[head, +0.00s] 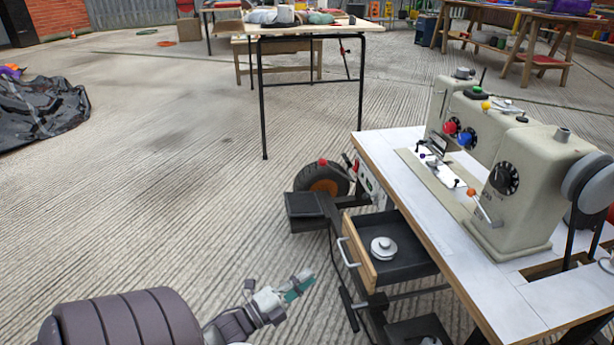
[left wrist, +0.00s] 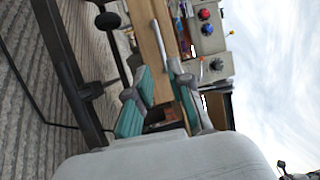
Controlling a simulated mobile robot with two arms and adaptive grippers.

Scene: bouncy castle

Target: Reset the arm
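My left gripper (head: 298,284) is low in the middle of the head view, over the concrete floor and left of the open drawer. In the left wrist view, the two teal-padded fingers of the left gripper (left wrist: 160,85) stand apart, with nothing seen held between them. The drawer's wooden front and its handle show beyond the fingers there. My right gripper is in neither view.
A sewing machine (head: 535,185) stands on a white-topped table (head: 400,165) at right. Its drawer (head: 408,262) is pulled out, with a round silver item (head: 384,247) inside. A black pedal-like block (head: 305,205) juts left.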

